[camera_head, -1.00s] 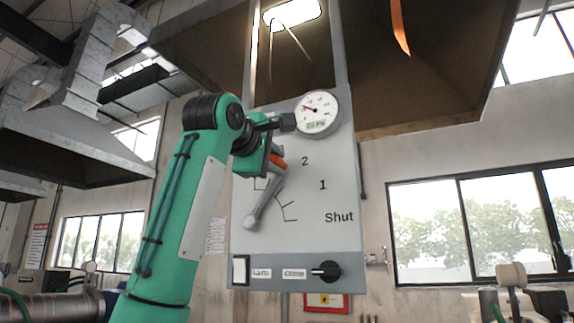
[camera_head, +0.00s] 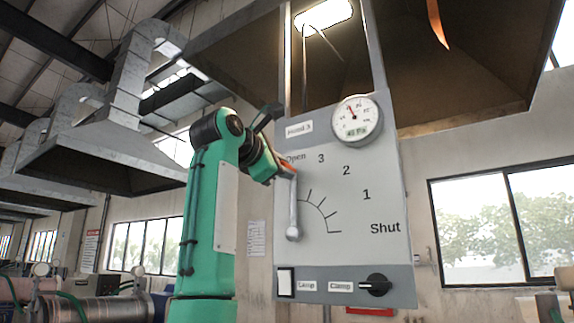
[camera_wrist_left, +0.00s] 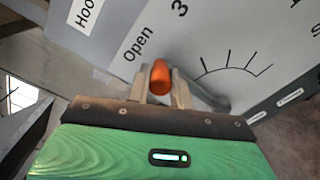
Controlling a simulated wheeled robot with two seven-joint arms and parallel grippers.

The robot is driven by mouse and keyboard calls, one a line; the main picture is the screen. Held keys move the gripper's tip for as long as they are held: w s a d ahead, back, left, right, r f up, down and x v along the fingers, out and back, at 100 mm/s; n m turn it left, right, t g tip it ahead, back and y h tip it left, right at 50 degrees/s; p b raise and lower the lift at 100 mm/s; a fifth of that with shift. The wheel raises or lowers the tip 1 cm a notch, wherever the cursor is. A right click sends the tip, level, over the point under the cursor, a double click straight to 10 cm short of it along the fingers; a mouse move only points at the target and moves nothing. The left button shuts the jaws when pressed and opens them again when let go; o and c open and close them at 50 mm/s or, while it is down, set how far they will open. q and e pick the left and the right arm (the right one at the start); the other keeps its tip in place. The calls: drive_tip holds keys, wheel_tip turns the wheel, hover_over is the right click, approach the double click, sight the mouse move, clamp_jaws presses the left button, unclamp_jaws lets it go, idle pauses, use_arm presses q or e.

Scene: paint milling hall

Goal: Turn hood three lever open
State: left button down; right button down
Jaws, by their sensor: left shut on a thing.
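The hood three panel (camera_head: 345,265) is a grey board labelled "Hood 3", with a scale of Open, 3, 2, 1 and Shut. Its lever (camera_head: 294,205) is a grey bar with a round hub at the bottom and an orange grip at the top. The lever stands nearly upright, its grip end just below "Open". My left gripper (camera_head: 286,172) is shut on the orange grip. In the left wrist view, the orange grip (camera_wrist_left: 160,77) sits between the two fingers (camera_wrist_left: 160,88), close to the word "Open". My right gripper is not in view.
A round gauge (camera_head: 357,120) is at the panel's upper right, its needle pointing up and left. A black knob (camera_head: 376,285) and a white lamp switch (camera_head: 286,281) are along the bottom. The large brown hood (camera_head: 470,70) hangs above.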

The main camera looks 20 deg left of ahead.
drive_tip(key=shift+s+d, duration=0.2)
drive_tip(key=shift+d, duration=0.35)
use_arm(q)
drive_tip(key=c, duration=1.2)
unclamp_jaws()
drive_tip(key=shift+a, duration=0.15)
drive_tip(key=shift+c, duration=0.2)
drive_tip(key=shift+s, duration=0.2)
drive_tip(key=b+v, duration=0.4)
drive_tip(key=v, duration=0.9)
drive_tip(key=shift+a+b, duration=0.2)
drive_tip(key=shift+b, duration=0.1)
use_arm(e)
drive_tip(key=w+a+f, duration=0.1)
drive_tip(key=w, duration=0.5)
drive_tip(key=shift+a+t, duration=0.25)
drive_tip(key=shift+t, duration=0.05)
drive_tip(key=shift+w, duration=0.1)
